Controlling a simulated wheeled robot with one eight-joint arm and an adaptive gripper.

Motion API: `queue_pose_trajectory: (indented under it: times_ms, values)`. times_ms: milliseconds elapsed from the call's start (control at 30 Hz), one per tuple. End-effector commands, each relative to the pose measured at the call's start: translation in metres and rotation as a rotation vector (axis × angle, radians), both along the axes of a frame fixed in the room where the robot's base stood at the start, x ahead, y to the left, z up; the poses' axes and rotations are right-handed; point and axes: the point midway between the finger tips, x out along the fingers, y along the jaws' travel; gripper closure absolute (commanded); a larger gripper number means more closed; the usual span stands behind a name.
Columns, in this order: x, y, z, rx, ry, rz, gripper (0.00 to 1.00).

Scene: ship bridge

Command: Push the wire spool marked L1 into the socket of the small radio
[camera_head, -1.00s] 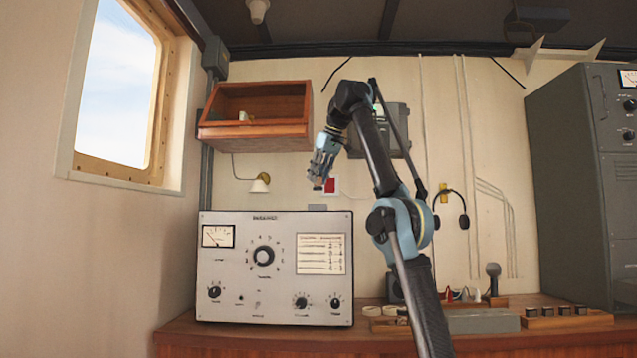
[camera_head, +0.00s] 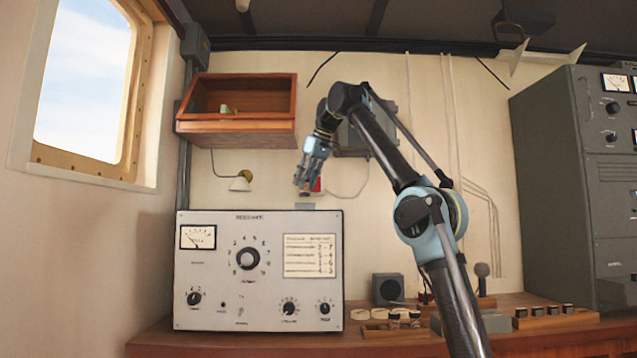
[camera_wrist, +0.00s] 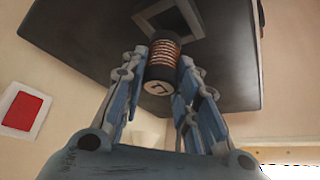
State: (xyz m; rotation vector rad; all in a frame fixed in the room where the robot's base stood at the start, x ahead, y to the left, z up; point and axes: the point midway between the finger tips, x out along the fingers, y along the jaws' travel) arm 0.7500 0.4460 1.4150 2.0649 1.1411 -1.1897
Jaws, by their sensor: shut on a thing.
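The wire spool (camera_wrist: 164,60) has copper-coloured windings, dark ends and a pale label with a dark mark like an upside-down L. My gripper (camera_head: 303,192) is shut on it; the fingers hold it from both sides in the wrist view (camera_wrist: 163,75). The small radio (camera_head: 215,268) is a box with a pale front panel, a meter and knobs. Its grey square socket (camera_head: 305,206) stands on the top, just below my gripper. In the wrist view the spool overlaps the near edge of the socket frame (camera_wrist: 170,15); whether it touches is unclear.
A wooden wall box (camera_head: 245,141) hangs at upper left of my gripper, with a small lamp (camera_head: 240,184) below it. A red-and-white panel (camera_wrist: 25,110) is on the wall close by. The bench right of the radio holds several small parts and a dark speaker (camera_head: 387,288).

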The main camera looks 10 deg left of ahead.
Motion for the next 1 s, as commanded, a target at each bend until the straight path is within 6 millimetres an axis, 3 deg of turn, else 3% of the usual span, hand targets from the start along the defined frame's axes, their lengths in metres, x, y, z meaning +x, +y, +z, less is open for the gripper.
queue_pose_trajectory:
  times_ms: [267, 1000]
  values:
    - [-0.004, 0.005, -0.014, 0.0, 0.0, 0.008, 0.96]
    - [-0.005, 0.005, -0.016, 0.001, 0.0, 0.008, 0.96]
